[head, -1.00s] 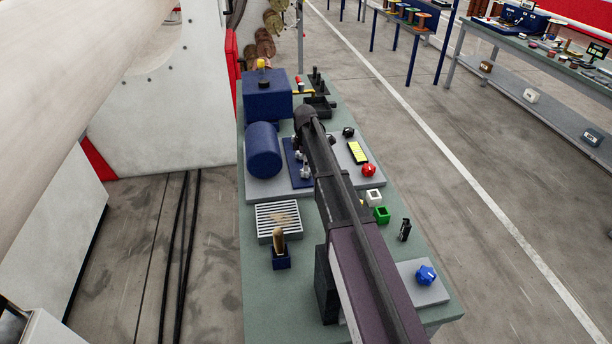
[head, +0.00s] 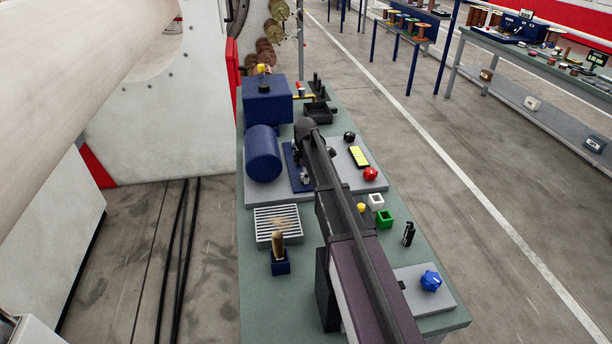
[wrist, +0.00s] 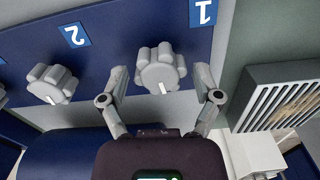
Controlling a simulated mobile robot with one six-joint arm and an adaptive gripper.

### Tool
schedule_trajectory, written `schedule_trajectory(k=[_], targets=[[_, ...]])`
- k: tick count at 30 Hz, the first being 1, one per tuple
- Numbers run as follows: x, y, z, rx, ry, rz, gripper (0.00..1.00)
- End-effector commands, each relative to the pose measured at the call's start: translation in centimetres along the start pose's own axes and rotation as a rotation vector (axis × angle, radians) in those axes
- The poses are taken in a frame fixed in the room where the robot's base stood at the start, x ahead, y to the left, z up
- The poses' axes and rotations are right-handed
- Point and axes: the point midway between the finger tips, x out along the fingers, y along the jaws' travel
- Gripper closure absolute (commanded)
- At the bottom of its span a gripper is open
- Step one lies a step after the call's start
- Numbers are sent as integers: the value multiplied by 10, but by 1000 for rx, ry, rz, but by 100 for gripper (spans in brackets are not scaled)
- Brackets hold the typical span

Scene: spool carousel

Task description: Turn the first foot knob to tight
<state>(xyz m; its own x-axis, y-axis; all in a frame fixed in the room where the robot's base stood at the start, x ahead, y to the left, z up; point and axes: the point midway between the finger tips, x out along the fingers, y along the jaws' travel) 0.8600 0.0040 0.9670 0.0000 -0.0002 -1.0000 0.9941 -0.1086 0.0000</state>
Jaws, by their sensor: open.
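The first foot knob (wrist: 160,72) is a grey lobed knob with a white mark, on a blue plate (wrist: 120,35) near label 1 (wrist: 203,12). My gripper (wrist: 161,80) is open, with one finger on each side of this knob in the wrist view. I cannot tell whether the fingers touch it. A second similar knob (wrist: 52,84) sits to the left near label 2 (wrist: 75,36). In the head view my arm hides most of the blue plate (head: 292,168) and its knobs.
A red knob (head: 370,173), white box (head: 376,201) and green box (head: 385,219) lie right of my arm.

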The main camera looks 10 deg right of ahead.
Motion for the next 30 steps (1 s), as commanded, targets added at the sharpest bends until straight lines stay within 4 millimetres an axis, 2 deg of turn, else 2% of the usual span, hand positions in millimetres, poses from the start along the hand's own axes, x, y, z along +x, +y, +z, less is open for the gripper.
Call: schedule_trajectory(k=[1, 2, 9, 22, 30], targets=[[0, 0, 0, 0, 0, 0, 18], [0, 0, 0, 0, 0, 0, 27], [0, 0, 0, 1, 0, 0, 98], [0, 0, 1, 38, 0, -1, 100], [0, 0, 1, 170, 0, -1, 100]])
